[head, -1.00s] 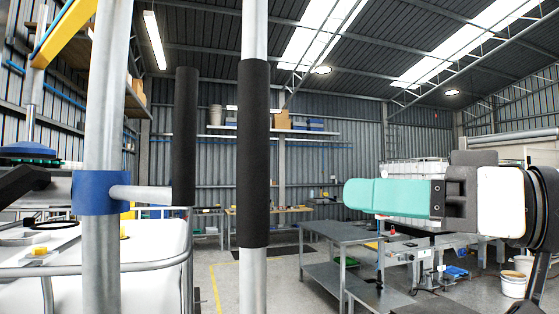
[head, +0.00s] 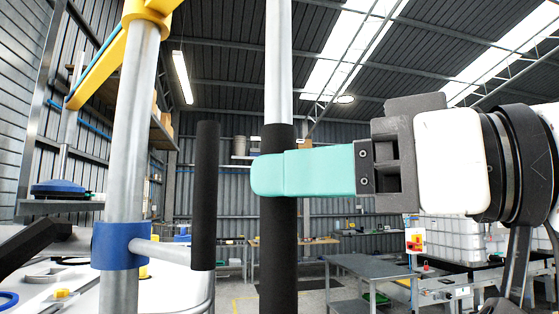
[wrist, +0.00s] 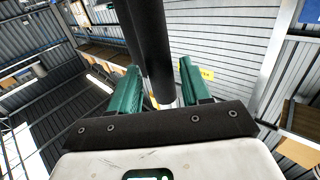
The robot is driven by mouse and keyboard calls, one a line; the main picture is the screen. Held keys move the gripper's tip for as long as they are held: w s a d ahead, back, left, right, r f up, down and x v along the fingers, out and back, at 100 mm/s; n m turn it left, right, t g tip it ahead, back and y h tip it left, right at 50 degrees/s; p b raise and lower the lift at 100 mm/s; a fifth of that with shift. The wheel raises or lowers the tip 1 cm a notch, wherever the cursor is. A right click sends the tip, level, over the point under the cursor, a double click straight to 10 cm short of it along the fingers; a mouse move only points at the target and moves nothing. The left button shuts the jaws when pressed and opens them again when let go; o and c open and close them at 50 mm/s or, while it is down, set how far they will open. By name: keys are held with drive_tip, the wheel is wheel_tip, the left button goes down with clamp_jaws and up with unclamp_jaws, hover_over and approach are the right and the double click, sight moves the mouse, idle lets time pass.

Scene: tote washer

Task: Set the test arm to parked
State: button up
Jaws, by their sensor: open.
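The task's test arm is not labelled; the likely part is a black upright handle (head: 205,195). A short metal rod joins it to a blue collar (head: 122,246) on a steel post (head: 131,140), topped by a yellow beam (head: 98,68). My gripper (head: 258,174) has teal fingers and is right of the handle, apart from it in the picture. The fingers cover part of a black sleeve (head: 278,245) on another pole. In the wrist view my gripper (wrist: 158,68) is open, with dark bars (wrist: 152,45) showing between and beyond the fingers. Whether they touch cannot be told.
A white tank top (head: 60,290) with a metal rail is at lower left. A grey table (head: 365,267) stands beyond at lower right, with a white caged container (head: 450,237) behind it. A shelf (head: 160,140) hangs at left.

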drive_tip(key=shift+x, duration=1.25)
drive_tip(key=shift+c, duration=0.3)
clamp_jaws()
